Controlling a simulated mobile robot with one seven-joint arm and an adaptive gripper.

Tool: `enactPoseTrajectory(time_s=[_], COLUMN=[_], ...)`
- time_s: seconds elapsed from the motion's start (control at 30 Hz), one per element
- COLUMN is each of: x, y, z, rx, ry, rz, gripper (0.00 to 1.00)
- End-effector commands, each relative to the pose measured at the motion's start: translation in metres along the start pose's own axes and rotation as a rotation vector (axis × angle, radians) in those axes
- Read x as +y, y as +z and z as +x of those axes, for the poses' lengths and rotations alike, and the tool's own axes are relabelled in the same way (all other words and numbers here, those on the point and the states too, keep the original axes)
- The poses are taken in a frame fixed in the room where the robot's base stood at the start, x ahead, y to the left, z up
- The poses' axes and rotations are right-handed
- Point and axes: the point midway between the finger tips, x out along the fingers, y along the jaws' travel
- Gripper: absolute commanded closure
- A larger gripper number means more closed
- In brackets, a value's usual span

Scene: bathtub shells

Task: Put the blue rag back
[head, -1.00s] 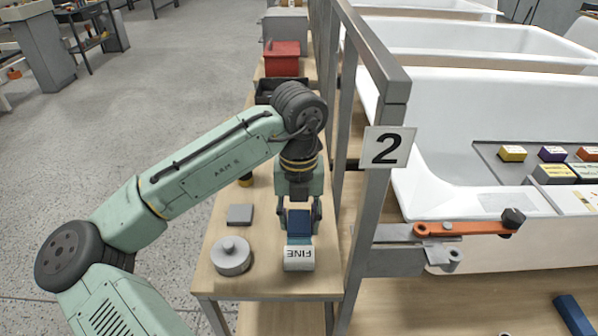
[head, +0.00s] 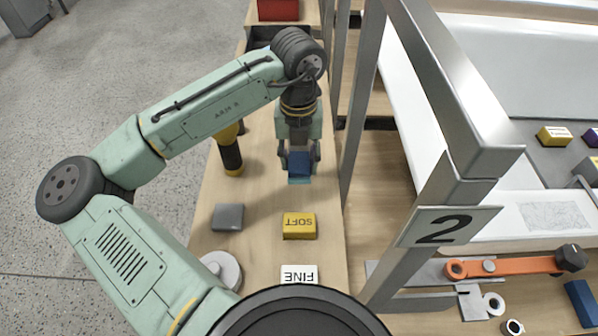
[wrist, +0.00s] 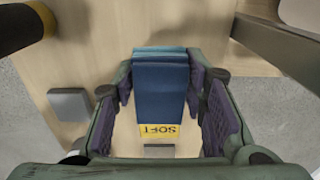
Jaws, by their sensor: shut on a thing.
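My gripper (head: 299,162) is shut on the blue rag (head: 299,164), which looks like a folded, blocky piece. It is over the narrow wooden bench (head: 270,255), beyond the yellow block marked SOFT (head: 299,225). In the wrist view the blue rag (wrist: 160,85) sits between the two finger pads and partly covers the SOFT block (wrist: 158,131). A thin teal strip (head: 299,180) shows just below the rag in the head view. I cannot tell whether the rag touches the bench.
A grey block (head: 228,217), a round grey weight (head: 221,270) and a white FINE block (head: 299,274) stand nearer. A yellow-and-black cylinder (head: 230,150) is left of the gripper. A metal post with a "2" sign (head: 447,227) rises on the right. A red box (head: 278,10) is farther back.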

Motion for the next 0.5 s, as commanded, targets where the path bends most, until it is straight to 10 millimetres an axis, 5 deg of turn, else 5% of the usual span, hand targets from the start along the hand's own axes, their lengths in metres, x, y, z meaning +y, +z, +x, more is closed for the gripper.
enactPoseTrajectory(time_s=[0.5], x=[0.000], y=[0.000], z=[0.056], rx=[-0.002], ry=[-0.001], rz=[0.000], gripper=[0.91])
